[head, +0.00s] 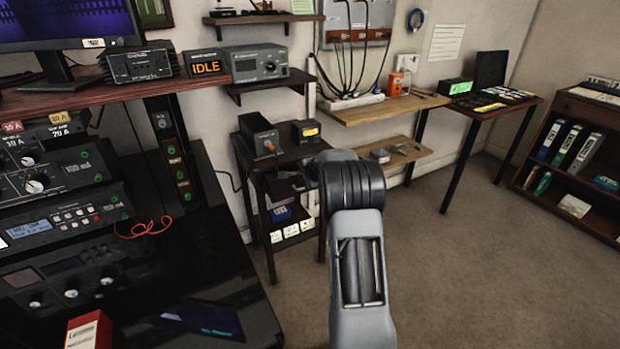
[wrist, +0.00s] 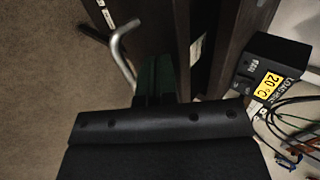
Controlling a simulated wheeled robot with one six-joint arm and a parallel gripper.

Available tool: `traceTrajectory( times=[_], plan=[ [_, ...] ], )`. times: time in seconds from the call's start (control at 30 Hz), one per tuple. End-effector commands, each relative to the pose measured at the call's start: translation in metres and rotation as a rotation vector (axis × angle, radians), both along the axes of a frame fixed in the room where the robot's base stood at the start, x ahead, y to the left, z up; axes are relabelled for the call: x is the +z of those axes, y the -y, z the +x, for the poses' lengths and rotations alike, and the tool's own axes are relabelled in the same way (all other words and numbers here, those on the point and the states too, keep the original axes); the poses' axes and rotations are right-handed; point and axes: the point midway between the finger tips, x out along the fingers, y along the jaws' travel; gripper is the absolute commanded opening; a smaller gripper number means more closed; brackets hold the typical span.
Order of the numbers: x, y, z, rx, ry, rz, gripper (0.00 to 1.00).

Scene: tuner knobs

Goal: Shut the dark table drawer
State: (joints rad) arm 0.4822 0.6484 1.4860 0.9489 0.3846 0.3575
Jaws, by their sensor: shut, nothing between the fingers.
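The dark table (head: 262,152) stands in the middle of the head view, against the wall. Its drawer is largely hidden behind my arm there. In the wrist view, a dark front panel (wrist: 157,28) shows with a bent metal handle (wrist: 122,50) standing out from it. The table's brown-black edge (wrist: 228,55) runs beside it. I cannot tell how far out the drawer is. My gripper (wrist: 155,78) is shut and empty, with its fingers close to the dark panel and the handle. I cannot tell if they touch. In the head view my arm hides the gripper.
A black box with a yellow label (head: 306,131) sits on the dark table; it also shows in the wrist view (wrist: 268,75) beside loose cables (wrist: 290,120). A black device (head: 259,137) stands next to it. The carpet (head: 480,270) is clear at right. A radio bench (head: 215,255) stands at left.

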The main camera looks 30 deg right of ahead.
Motion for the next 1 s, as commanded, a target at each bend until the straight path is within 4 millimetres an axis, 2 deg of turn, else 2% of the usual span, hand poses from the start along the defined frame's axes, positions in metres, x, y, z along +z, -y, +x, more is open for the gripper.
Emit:
traceTrajectory(
  times=[0.2, 0.4, 0.83, 1.0],
  plan=[
    [0.003, 0.003, 0.02, -0.002, -0.001, -0.001, 0.0],
    [0.001, 0.003, 0.028, -0.002, 0.0, -0.001, 0.0],
    [0.0, 0.004, 0.029, -0.002, 0.001, -0.001, 0.0],
    [-0.003, 0.003, 0.022, -0.002, 0.001, -0.001, 0.0]
  ],
)
